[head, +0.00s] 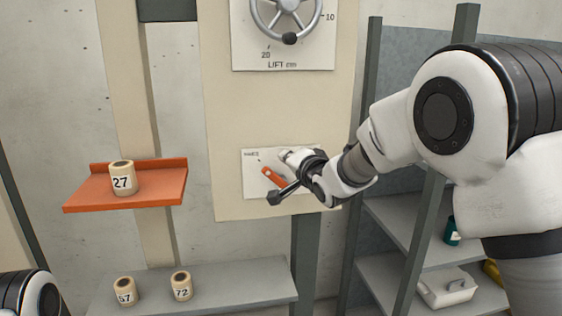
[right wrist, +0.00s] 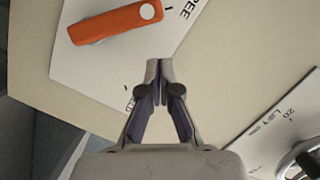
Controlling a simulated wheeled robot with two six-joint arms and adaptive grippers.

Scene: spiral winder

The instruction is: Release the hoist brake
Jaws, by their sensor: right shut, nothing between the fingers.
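The orange brake lever (head: 272,177) is mounted on a small white plate (head: 251,188) on the beige panel. It slants from upper left to lower right in the head view, partly behind my right gripper (head: 280,194). In the right wrist view the lever (right wrist: 118,22) lies across the plate, with a pale round pivot at one end and letters reading "REE" near that end. My right gripper (right wrist: 160,66) is shut and empty. Its tips are beside the lever, apart from it in the wrist view. My left gripper is not in view.
A handwheel (head: 289,14) on a LIFT plate is above the brake plate. An orange shelf (head: 150,194) at left holds a drum (head: 122,178) marked 27. Drums marked 57 (head: 125,291) and 72 (head: 181,286) stand on a grey shelf (head: 228,283) below.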

